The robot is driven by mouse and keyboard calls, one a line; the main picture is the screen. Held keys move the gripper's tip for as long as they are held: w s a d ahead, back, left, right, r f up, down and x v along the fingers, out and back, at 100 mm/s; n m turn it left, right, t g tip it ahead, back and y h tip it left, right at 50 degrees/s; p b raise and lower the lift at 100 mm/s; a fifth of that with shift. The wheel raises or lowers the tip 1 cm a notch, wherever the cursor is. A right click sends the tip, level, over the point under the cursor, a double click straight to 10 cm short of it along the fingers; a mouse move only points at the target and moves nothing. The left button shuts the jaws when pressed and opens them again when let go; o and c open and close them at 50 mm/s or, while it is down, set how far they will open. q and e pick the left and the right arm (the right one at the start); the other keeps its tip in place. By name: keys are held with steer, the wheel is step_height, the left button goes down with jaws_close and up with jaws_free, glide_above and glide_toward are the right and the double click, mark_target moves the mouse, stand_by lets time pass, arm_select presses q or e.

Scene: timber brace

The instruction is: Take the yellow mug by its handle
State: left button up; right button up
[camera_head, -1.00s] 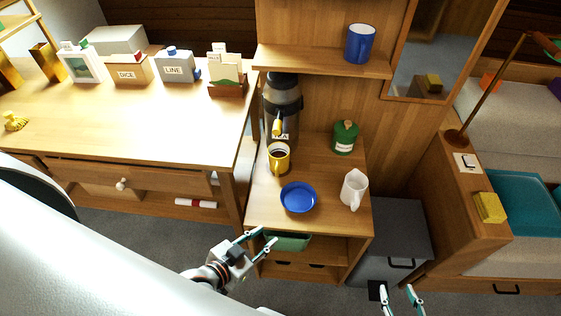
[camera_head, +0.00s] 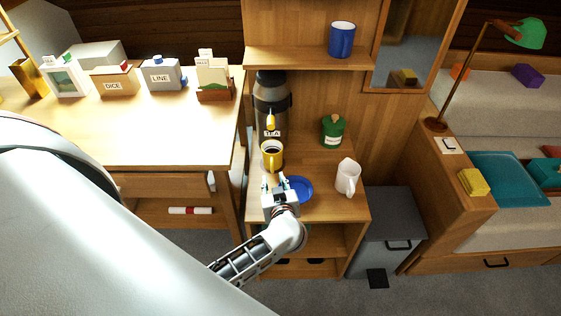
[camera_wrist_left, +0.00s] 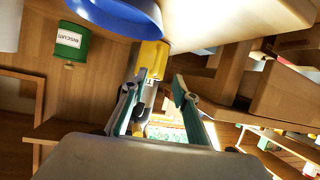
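The yellow mug (camera_head: 271,158) holds something dark and stands upright on the wooden cabinet top, in front of the dark flask. My left gripper (camera_head: 275,184) is just in front of the mug, beside the blue bowl (camera_head: 300,189). In the left wrist view the mug (camera_wrist_left: 153,56) shows beyond the fingertips. The two fingers of my left gripper (camera_wrist_left: 158,88) are apart there, and I see nothing clamped between them. The mug's handle is not clear in either view, so I cannot tell whether the fingers are around it. My right gripper is out of view.
A white pitcher (camera_head: 347,178) and a green jar (camera_head: 333,131) stand to the right on the cabinet top. The flask (camera_head: 271,103) stands behind the mug. A shelf with a blue mug (camera_head: 341,39) overhangs the back. The desk (camera_head: 170,135) is to the left.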

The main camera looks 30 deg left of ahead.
mark_target(273, 169)
arm_select(q)
steer(key=shift+w+a+f, duration=0.15)
steer(key=shift+w+f, duration=0.05)
steer(key=shift+f, duration=0.15)
steer(key=x, duration=0.2)
steer(key=shift+w+a+f+b, duration=0.15)
steer(key=shift+w+b, duration=0.1)
steer(key=shift+b, duration=0.15)
steer(key=b+x, duration=0.1)
steer(key=x, duration=0.3)
steer(key=shift+w+f, duration=0.15)
steer(key=shift+w, duration=0.2)
jaws_close()
